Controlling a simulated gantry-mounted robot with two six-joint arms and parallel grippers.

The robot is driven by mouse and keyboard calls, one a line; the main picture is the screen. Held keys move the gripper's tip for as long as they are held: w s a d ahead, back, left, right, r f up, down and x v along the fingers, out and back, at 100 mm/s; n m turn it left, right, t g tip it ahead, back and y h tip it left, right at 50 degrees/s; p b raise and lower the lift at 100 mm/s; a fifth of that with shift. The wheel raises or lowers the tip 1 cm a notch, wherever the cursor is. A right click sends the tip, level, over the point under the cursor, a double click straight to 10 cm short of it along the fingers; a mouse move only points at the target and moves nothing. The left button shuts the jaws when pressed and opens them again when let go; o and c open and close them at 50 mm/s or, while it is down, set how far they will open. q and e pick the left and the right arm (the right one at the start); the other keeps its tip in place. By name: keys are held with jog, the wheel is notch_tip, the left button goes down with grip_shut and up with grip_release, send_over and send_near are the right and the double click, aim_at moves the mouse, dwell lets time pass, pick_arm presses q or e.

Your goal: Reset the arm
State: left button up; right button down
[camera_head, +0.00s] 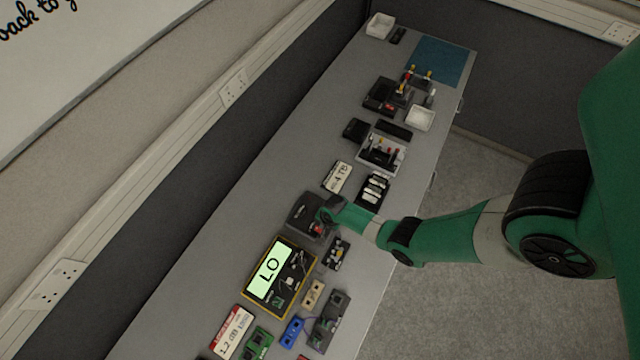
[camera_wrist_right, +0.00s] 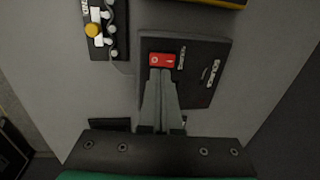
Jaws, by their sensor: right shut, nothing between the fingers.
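My right arm, green and grey, reaches in from the right in the head view. Its gripper (camera_head: 322,216) is over a dark box (camera_head: 303,210) on the bench. In the right wrist view the gripper (camera_wrist_right: 161,80) is shut and empty. Its fingertips are at the lower edge of a red block (camera_wrist_right: 162,60) on the dark box (camera_wrist_right: 205,50); I cannot tell whether they touch it. My left gripper is not in view.
The long grey bench (camera_head: 228,208) holds several devices. A blue mat (camera_head: 440,61) is at the far end.

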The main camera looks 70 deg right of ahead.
notch_tip(320, 180, up, 2)
jog(key=shift+p, duration=0.7)
